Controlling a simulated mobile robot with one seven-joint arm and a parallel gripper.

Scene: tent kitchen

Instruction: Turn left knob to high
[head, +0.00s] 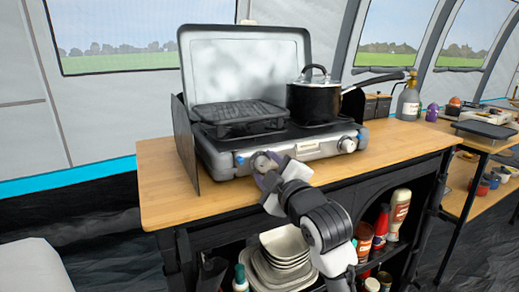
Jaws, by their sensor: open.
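The camping stove (312,149) stands on a wooden counter, with its lid raised behind it. The left knob (262,162) is on the left of the stove's front panel and is partly covered by my gripper. My gripper (262,168) is open at the left knob, with its fingers around or just in front of it; I cannot tell whether they touch it. The knob's setting cannot be read. The right knob (347,144) is in plain view on the right of the panel.
A black griddle (238,116) sits on the stove's left side. A lidded black pot (313,103) sits on the right, its handle pointing right. Bowls (283,258) and bottles (398,212) fill the shelf below. The wooden counter (165,198) is bare at the left.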

